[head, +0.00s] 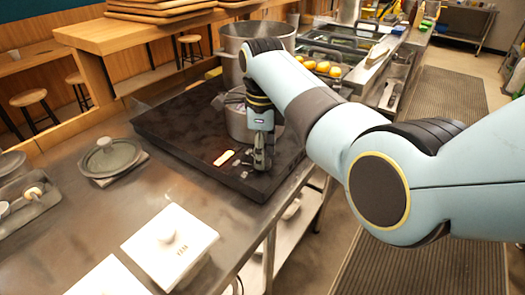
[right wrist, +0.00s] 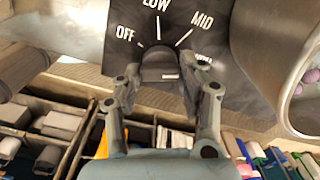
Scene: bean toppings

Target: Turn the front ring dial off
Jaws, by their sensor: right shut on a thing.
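The front ring dial (right wrist: 160,62) is a dark knob on a black panel marked OFF, LOW and MID in the right wrist view; a further mark is partly hidden by a finger. Its exact setting is hard to tell. My right gripper (right wrist: 166,82) has its two fingers either side of the knob and is shut on it. In the head view my right gripper (head: 262,157) points down at the front edge of the black cooktop (head: 180,125), and the dial there is hidden. My left gripper is not in view.
A steel pot (head: 238,122) stands on the cooktop behind my gripper, with a larger pot (head: 229,40) beyond. A lidded grey dish (head: 108,156) and a white lidded box (head: 170,250) stand on the steel counter (head: 80,225). Filled bins (right wrist: 50,125) show beneath the panel.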

